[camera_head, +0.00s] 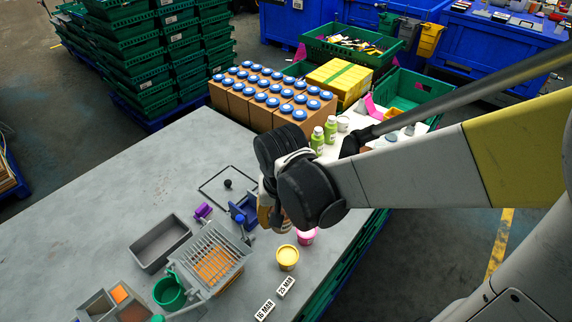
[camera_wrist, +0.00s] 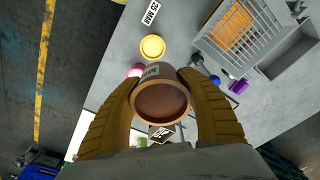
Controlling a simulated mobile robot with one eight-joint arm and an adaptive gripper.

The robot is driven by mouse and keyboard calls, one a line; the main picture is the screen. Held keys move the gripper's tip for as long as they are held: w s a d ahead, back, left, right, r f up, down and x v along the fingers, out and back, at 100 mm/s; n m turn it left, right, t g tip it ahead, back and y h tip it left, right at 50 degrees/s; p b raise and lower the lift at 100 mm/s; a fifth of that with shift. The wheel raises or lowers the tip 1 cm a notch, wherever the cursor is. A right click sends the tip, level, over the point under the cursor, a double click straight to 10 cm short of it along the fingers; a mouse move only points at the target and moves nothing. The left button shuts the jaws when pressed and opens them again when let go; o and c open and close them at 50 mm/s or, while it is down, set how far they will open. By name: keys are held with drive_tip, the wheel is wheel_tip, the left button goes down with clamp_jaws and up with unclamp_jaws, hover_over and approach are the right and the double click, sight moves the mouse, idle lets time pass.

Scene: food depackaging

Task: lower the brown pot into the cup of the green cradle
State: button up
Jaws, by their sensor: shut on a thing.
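The brown pot (camera_wrist: 162,102) is held between the two yellow-brown fingers of my gripper (camera_wrist: 160,80) in the wrist view, its round end facing the camera and a label on its side. In the head view my gripper (camera_head: 272,212) is largely hidden by my own wrist, above the table near its right edge. The green cradle (camera_head: 170,292) stands on the table at lower left, left of the wire basket and well apart from my gripper. I cannot make out the cradle in the wrist view.
A grey wire basket (camera_head: 213,262) stands between my gripper and the cradle. A yellow pot (camera_head: 288,258), a pink pot (camera_head: 306,236) and date cards (camera_head: 286,287) lie nearby. A blue fixture (camera_head: 243,212) and an empty grey tray (camera_head: 160,243) are left. The table's left side is clear.

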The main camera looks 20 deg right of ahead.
drive_tip(key=s+a+r, duration=0.2)
drive_tip(key=a, duration=1.3)
drive_tip(key=s+a+r, duration=0.2)
drive_tip(key=a, duration=1.3)
drive_tip(key=shift+s, duration=0.3)
drive_tip(key=shift+a+f+b, duration=0.1)
drive_tip(key=shift+f+b, duration=0.05)
drive_tip(key=shift+b, duration=0.15)
drive_tip(key=b, duration=0.8)
approach(164, 288)
drive_tip(key=shift+s+d+f, duration=0.35)
drive_tip(key=shift+d+f, duration=0.05)
drive_tip(key=shift+d, duration=0.1)
drive_tip(key=shift+s+d+f, duration=0.35)
drive_tip(key=shift+d, duration=0.2)
drive_tip(key=shift+f+b, duration=0.2)
drive_tip(key=shift+b, duration=0.15)
drive_tip(key=shift+c, duration=0.4)
drive_tip(key=shift+s+d+f+b, duration=0.1)
drive_tip(key=shift+d+f+b, duration=0.05)
drive_tip(key=shift+f+b, duration=0.75)
